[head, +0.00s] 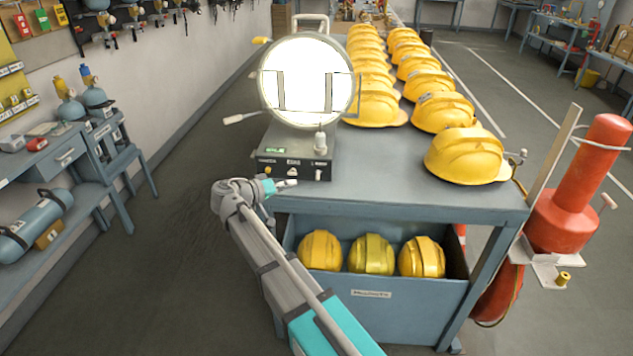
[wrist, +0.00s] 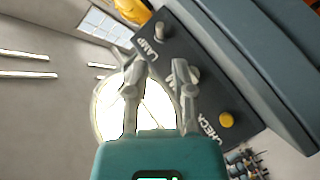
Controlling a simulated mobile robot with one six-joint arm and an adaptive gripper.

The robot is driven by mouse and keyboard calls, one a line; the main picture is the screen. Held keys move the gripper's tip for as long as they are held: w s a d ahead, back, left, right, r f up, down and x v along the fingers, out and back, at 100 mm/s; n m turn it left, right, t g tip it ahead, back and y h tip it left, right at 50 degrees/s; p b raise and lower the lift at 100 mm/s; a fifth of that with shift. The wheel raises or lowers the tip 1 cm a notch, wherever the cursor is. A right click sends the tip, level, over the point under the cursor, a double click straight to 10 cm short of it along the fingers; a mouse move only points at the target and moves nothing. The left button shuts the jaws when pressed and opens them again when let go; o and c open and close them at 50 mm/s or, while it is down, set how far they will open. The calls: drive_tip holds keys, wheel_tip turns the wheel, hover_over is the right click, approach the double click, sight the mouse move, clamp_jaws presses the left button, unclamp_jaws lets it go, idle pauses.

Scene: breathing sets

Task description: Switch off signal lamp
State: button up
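The signal lamp (head: 306,82) stands on the near end of the workbench. Its large round face glows white. Its dark base box (head: 293,155) carries a small green display and a row of controls on the front. In the wrist view the panel shows a pale knob (wrist: 159,31) beside the word LAMP, a middle control (wrist: 192,73) partly hidden by a finger, and a yellow button (wrist: 226,119) by CHECK. My gripper (head: 286,184) is just in front of and below this panel. In the wrist view its fingers (wrist: 160,64) are apart, with nothing seen held between them.
Rows of yellow helmets (head: 465,155) cover the bench (head: 400,180) behind and right of the lamp. A bin (head: 372,293) with 3 helmets sits below. A red cylinder (head: 580,185) stands at the right. The floor left of the bench is clear.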

sight(318, 178)
drive_tip(key=b+x, duration=0.2)
drive_tip(key=x, duration=0.9)
